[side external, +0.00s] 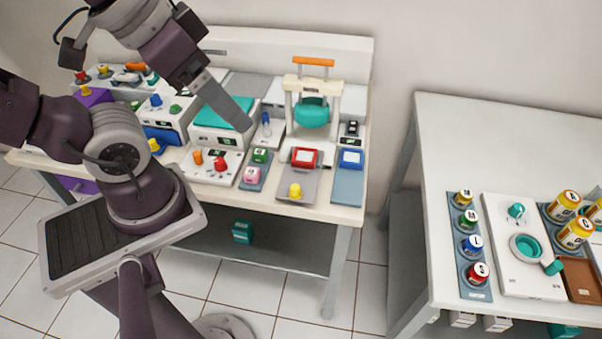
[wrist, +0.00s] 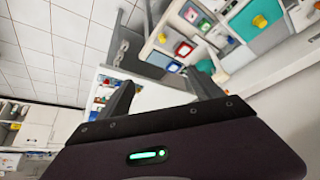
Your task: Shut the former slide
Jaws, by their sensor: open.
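A white frame device (side external: 290,92) with an orange handle (side external: 313,62) and a teal rounded body (side external: 312,112) stands at the back right of the left bench; it may be the former. In front of it, a grey plate (side external: 283,187) carries a red-framed block and a yellow knob (side external: 295,191). I cannot tell which part is the slide or its position. My gripper (side external: 237,90) is open and empty, above the teal-topped box and left of the white frame. Its spread fingers also show in the wrist view (wrist: 160,76).
A teal-topped white box (side external: 222,118) and a panel with orange and red knobs (side external: 212,167) stand below and left of my gripper. A blue-topped block (side external: 350,160) is at the bench's right. A second table (side external: 440,130) with jars stands across a gap.

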